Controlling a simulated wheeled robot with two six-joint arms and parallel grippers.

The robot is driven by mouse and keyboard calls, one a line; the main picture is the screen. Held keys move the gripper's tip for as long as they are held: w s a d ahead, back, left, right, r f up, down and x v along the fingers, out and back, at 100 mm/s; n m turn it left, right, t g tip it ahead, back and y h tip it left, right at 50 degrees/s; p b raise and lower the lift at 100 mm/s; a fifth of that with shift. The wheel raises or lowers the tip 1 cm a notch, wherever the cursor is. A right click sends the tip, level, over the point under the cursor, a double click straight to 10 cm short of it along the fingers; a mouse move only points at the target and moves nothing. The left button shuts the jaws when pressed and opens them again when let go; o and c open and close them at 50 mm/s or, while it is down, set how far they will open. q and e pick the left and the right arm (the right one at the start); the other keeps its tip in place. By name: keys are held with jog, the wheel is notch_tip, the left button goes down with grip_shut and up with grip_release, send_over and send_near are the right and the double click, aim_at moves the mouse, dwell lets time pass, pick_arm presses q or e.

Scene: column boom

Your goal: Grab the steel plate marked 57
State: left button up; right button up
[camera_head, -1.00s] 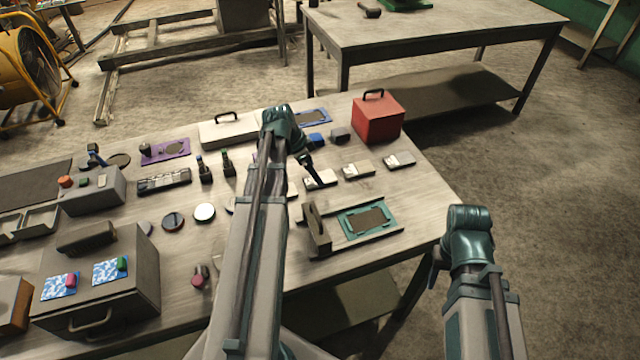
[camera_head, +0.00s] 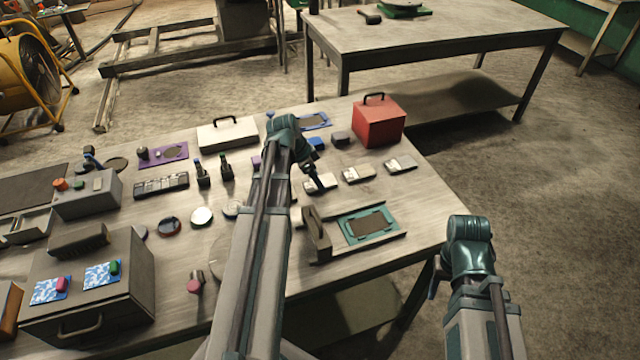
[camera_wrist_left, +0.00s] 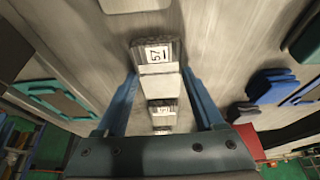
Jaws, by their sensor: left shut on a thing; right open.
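The steel plate marked 57 (camera_wrist_left: 157,55) lies between the fingertips of my left gripper (camera_wrist_left: 161,75) in the left wrist view, its black number on a white label. In the head view the plate (camera_head: 326,182) is partly hidden by my left gripper (camera_head: 314,182), which is shut on it at table height. I cannot tell whether it is clear of the tabletop. My right gripper (camera_head: 434,284) is open and empty, off the table's right edge and mostly hidden by its own arm.
Two similar plates, the middle one (camera_head: 358,174) and the right one (camera_head: 400,165), lie in a row to the right. A red box (camera_head: 379,124) stands behind them. A teal frame (camera_head: 368,225) and an upright grey block (camera_head: 316,232) are in front.

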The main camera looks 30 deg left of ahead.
pick_arm(q)
grip_shut()
notch_tip(320, 180, up, 10)
jog(key=p, duration=1)
